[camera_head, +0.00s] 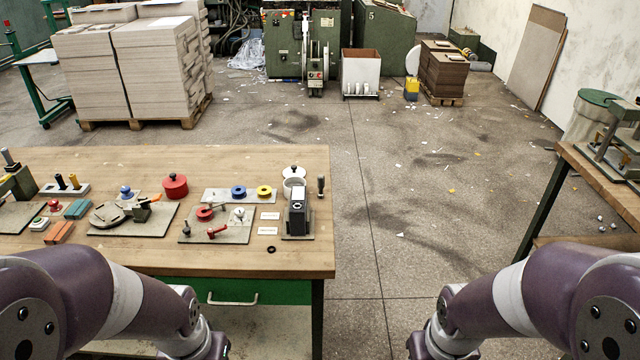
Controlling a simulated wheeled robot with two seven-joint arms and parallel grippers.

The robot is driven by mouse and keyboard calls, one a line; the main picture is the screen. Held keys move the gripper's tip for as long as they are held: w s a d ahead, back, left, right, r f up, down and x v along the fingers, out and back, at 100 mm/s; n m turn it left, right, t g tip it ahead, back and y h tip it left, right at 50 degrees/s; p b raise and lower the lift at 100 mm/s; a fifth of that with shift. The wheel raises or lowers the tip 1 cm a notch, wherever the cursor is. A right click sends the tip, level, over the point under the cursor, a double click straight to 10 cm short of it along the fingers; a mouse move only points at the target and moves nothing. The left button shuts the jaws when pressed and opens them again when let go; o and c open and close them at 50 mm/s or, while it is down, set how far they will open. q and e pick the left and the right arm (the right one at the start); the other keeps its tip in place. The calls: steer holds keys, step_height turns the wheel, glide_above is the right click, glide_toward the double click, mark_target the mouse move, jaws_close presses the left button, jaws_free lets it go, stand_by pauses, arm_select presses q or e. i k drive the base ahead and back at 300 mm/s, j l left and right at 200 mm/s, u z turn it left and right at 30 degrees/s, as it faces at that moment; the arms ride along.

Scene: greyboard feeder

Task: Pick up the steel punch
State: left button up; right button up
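I cannot tell for sure which item is the steel punch. A small upright tool with a dark top (320,185) stands at the right end of the wooden table (170,259), beside a black and silver device (297,215). Two black-topped pins (67,182) stand upright in a pale block at the table's left. Both of my arms come in at the bottom corners, the left in front of the table and the right over the floor. Both grippers are out of view.
Fixtures, a red canister (175,186), blue and yellow rings and small parts crowd the table. A bare strip runs along its front edge. Another table (600,177) stands at the right, with open floor (430,200) between. Board stacks (130,65) and green machines stand behind.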

mark_target(320, 178)
steer(key=i+l+z, duration=0.25)
steer(key=l+z, duration=0.2)
steer(key=i+l+z, duration=0.6)
steer(key=z, duration=0.25)
steer(key=i+j, duration=0.05)
steer(key=i, duration=0.05)
